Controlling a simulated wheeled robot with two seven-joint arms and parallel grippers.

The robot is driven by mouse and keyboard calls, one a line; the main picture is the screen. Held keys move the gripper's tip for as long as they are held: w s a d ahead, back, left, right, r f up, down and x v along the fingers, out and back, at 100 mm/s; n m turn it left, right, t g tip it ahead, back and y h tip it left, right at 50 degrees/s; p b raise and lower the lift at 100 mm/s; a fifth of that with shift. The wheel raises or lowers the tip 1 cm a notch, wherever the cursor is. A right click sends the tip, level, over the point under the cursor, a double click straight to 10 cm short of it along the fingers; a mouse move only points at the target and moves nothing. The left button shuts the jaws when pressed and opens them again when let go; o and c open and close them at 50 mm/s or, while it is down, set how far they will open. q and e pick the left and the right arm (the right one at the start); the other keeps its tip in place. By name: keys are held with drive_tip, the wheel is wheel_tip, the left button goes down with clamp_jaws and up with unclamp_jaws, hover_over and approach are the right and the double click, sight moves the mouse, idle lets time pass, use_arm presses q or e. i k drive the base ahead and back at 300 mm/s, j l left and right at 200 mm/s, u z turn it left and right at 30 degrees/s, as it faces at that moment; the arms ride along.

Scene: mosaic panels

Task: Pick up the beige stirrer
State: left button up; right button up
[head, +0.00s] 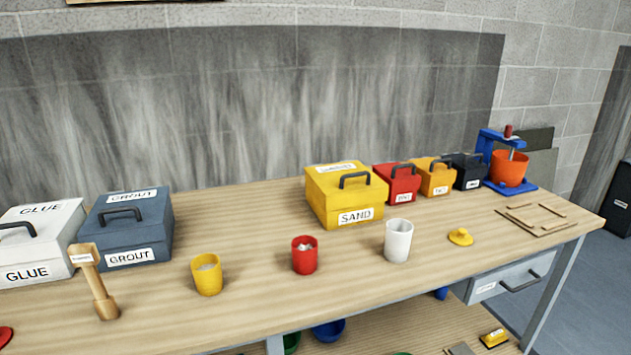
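A beige, wooden-looking stirrer (97,285) is at the left part of the workbench, in front of the grey-blue GROUT box. It has a broad upper end with a small white label, a narrow shaft and a thicker lower end near the bench top. It looks roughly upright and slightly tilted. I cannot tell whether its upper end touches the boxes behind it. Neither of my grippers is in the head view.
The white GLUE box (30,250) and GROUT box (128,225) stand behind the stirrer. Yellow (207,280), red (305,260) and white (398,245) cups stand to its right. A red item (5,336) lies at the left edge. Bare bench lies between stirrer and yellow cup.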

sight(87, 256)
drive_tip(key=u, duration=0.4)
drive_tip(key=k+j+u, duration=0.1)
drive_tip(key=u, duration=0.3)
drive_tip(key=k+u, duration=0.1)
drive_tip(key=u, duration=0.25)
